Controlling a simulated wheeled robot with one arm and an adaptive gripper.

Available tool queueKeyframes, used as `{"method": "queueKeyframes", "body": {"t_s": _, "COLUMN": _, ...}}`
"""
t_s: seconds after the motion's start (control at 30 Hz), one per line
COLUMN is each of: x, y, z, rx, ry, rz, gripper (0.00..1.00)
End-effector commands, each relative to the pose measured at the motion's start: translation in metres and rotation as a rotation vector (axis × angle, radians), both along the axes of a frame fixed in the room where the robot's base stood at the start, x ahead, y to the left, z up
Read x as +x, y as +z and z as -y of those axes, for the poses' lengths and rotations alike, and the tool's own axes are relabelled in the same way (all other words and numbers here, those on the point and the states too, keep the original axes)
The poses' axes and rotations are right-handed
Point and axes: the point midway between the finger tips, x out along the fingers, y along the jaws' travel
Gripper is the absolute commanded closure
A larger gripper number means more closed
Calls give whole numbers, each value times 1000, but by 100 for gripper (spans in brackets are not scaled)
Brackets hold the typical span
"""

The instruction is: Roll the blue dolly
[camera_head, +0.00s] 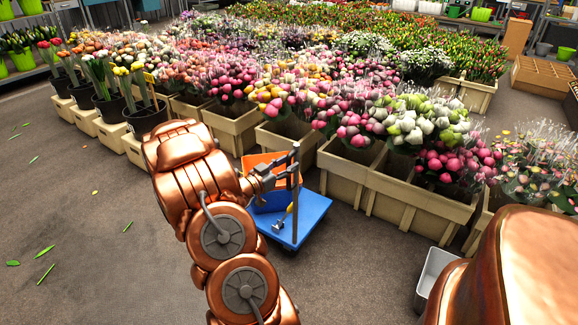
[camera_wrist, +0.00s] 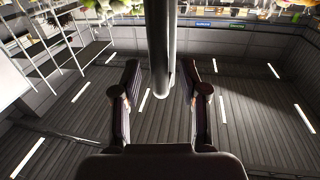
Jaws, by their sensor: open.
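The blue dolly (camera_head: 304,222) stands on the floor in front of the flower crates. A grey upright handle post (camera_head: 295,190) rises from it. My gripper (camera_head: 281,174) is at the upper part of the post, with my copper arm reaching in from the lower left. In the wrist view my gripper (camera_wrist: 160,78) has its fingers apart, one on each side of a grey post (camera_wrist: 160,45). Gaps show between the fingers and the post. My arm hides part of the dolly's left side.
An orange crate (camera_head: 258,163) sits at the dolly's back left. A small grey and yellow item (camera_head: 281,219) lies on the deck. Beige crates (camera_head: 405,200) of tulips stand close behind and to the right. Open floor (camera_head: 75,215) lies to the left.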

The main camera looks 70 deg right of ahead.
Motion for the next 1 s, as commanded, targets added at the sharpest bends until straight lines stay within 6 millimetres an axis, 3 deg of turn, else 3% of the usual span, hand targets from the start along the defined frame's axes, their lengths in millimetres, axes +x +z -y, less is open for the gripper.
{"method": "queueKeyframes", "body": {"t_s": 0.53, "x": -5, "y": 0, "z": 12, "rx": 2, "ry": 2, "rz": 0, "gripper": 57}}
{"method": "queueKeyframes", "body": {"t_s": 0.93, "x": -5, "y": 0, "z": 12, "rx": 2, "ry": 2, "rz": 0, "gripper": 97}}
{"method": "queueKeyframes", "body": {"t_s": 1.0, "x": -5, "y": -1, "z": 12, "rx": 2, "ry": 2, "rz": 0, "gripper": 100}}
